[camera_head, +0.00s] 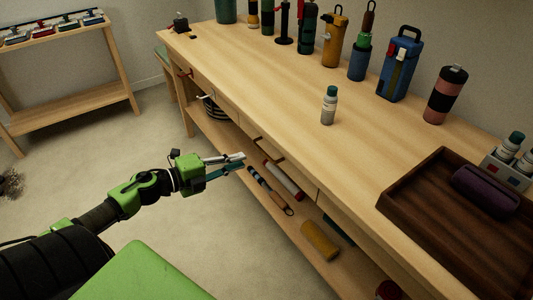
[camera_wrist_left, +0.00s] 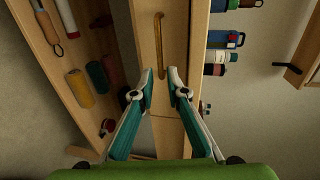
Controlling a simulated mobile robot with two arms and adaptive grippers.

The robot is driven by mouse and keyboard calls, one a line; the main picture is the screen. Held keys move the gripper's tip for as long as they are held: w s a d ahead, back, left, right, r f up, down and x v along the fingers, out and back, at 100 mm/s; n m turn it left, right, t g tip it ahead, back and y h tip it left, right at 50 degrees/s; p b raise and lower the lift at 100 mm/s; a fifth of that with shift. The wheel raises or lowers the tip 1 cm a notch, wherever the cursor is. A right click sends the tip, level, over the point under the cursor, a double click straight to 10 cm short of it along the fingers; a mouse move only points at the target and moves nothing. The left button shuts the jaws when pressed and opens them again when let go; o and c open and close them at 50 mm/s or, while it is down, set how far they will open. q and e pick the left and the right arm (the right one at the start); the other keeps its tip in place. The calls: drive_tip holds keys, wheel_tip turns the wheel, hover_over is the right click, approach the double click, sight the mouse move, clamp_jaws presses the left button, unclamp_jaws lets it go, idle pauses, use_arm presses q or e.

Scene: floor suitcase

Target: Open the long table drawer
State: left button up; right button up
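The long wooden table (camera_head: 300,110) has a long drawer front (camera_head: 300,180) below its top, with a curved brass handle (camera_head: 268,152). The drawer front looks flush with the table. In the left wrist view the handle (camera_wrist_left: 158,42) runs upright in the upper middle of the picture, on the bare wooden front. My left gripper (camera_head: 243,163) is in front of the drawer, close to the handle. Its two fingers (camera_wrist_left: 160,76) are apart, with the handle's near end showing between the tips. I cannot tell whether they touch it. My right gripper is out of view.
Several bottles, including a small grey one (camera_head: 328,106), and a dark wooden tray (camera_head: 405,203) stand on the tabletop. The lower shelf holds a yellow cylinder (camera_head: 320,240) and other items. The carpet (camera_head: 175,235) beside the table is clear. A small shelf (camera_head: 70,92) stands far left.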

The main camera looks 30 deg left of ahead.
sight(265, 152)
use_arm(q)
drive_tip(key=b+x, duration=0.1)
drive_tip(key=x, duration=0.9)
drive_tip(key=shift+w+d+f, duration=0.1)
drive_tip(key=shift+w+d, duration=0.1)
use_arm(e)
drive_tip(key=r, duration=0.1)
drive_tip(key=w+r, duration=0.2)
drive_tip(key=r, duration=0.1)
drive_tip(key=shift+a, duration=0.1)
use_arm(q)
clamp_jaws()
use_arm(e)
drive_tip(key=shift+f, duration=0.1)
